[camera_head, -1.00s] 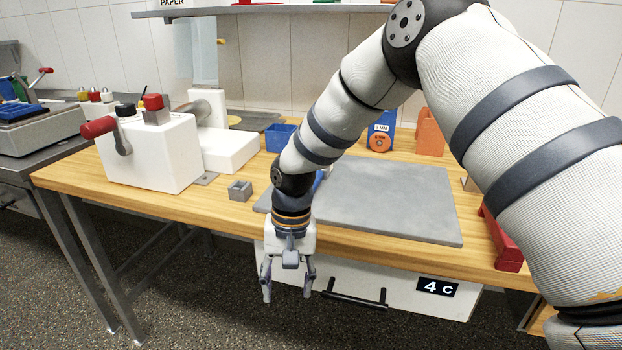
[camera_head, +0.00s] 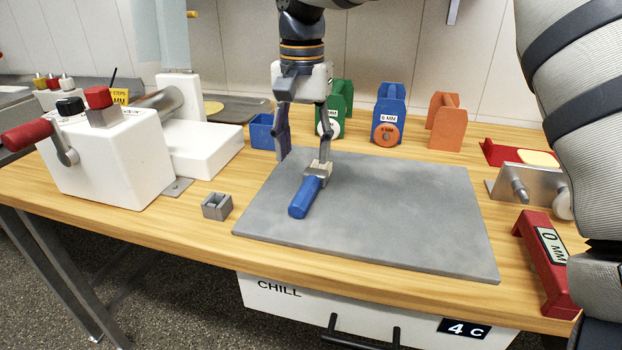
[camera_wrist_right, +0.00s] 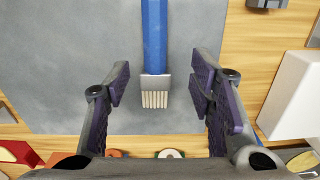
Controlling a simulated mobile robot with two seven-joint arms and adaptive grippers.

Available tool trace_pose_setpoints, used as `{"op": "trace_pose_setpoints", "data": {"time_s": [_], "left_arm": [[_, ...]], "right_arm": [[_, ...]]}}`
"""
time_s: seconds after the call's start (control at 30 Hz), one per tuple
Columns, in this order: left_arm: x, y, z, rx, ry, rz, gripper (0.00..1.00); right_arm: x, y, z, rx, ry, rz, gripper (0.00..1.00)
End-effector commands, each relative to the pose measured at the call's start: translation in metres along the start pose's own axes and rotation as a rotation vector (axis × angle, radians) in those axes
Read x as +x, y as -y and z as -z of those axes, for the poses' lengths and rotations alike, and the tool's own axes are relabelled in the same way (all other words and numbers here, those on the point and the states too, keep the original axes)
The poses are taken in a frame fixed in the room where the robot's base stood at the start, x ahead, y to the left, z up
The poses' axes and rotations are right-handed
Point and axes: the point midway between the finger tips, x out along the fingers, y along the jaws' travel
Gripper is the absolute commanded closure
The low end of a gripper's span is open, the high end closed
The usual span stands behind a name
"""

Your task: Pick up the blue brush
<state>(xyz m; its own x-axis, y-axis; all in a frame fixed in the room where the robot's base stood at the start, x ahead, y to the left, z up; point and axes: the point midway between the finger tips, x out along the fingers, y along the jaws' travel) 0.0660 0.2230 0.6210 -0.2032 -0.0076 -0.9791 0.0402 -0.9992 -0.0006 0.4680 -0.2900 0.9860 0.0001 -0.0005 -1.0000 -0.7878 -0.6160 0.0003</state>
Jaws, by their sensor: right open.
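The blue brush (camera_head: 305,198) lies on the grey marble slab (camera_head: 400,220), its blue handle toward the front edge and its bristle end toward the back. My right gripper (camera_head: 304,150) is above the bristle end, pointing down with its fingers spread. In the right wrist view, the brush (camera_wrist_right: 154,40) shows between the two open fingers of the right gripper (camera_wrist_right: 160,88), with its metal band and pale bristles nearest the gripper. Neither finger touches it there. My left gripper is not in view.
A white machine with red knobs (camera_head: 110,160) stands on the left. A small grey metal block (camera_head: 217,206) sits left of the slab. Blue (camera_head: 389,105) and orange (camera_head: 443,120) holders stand behind it. A red 0 mm bar (camera_head: 545,262) is at right. Most of the slab is bare.

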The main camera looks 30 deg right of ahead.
Motion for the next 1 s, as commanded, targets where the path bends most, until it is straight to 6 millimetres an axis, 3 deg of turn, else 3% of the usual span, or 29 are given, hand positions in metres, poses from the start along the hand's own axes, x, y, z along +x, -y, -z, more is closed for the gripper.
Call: {"op": "trace_pose_setpoints", "data": {"time_s": [0.43,0.7,0.93,1.0], "left_arm": [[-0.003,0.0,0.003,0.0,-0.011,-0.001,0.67],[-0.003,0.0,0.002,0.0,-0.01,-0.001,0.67],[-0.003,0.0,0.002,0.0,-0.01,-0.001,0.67],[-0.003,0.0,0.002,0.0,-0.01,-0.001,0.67]], "right_arm": [[0.074,-0.007,-0.003,0.0,0.001,0.0,0.51],[0.08,-0.007,-0.003,0.0,-0.002,0.002,0.51],[0.08,-0.007,-0.003,0.0,-0.002,0.002,1.0],[0.08,-0.007,-0.003,0.0,-0.002,0.002,1.0]]}}
